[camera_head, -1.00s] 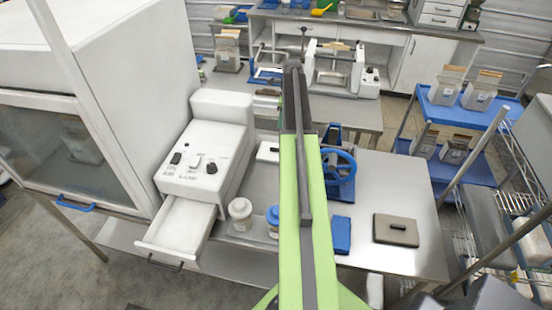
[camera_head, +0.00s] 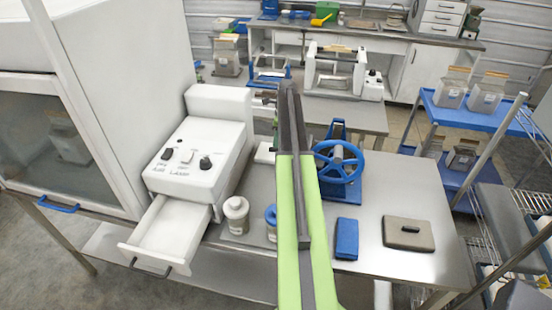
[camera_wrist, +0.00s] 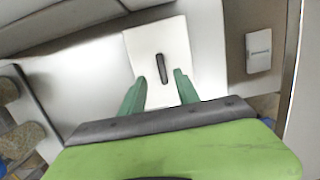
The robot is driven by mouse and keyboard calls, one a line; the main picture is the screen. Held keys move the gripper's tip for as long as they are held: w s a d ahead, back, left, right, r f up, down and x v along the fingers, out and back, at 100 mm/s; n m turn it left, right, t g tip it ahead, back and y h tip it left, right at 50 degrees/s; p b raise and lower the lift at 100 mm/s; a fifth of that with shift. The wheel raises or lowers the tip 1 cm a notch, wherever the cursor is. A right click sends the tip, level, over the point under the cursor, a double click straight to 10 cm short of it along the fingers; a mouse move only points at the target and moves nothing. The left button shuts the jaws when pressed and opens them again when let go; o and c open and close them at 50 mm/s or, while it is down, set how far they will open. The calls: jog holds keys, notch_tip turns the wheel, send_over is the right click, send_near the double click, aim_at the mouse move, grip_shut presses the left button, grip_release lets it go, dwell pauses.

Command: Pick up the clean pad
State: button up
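A white pad (camera_wrist: 158,48) with a dark slot-like handle lies flat on the grey surface in the wrist view. A small white piece (camera_head: 265,153) shows on the bench beside my arm in the head view, mostly hidden; it looks like the same pad. My gripper (camera_wrist: 159,76) is open and empty. Its two green fingers point at the pad's near half, one on each side of the handle's line. I cannot tell how far above the pad they are.
A taupe pad (camera_head: 409,234) with a dark handle lies at the bench's right, with a blue block (camera_head: 347,240) beside it. A blue handwheel device (camera_head: 340,165) stands right of my arm. Left are lidded jars (camera_head: 236,214) and a white machine (camera_head: 195,155) with its drawer open.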

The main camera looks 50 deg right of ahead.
jog(key=f+b, duration=0.3)
jog(key=w+f+b, duration=0.1)
jog(key=f, duration=0.1)
jog(key=shift+f+b, duration=0.1)
jog(key=shift+b, duration=0.25)
jog(key=shift+r, duration=0.2)
grip_shut()
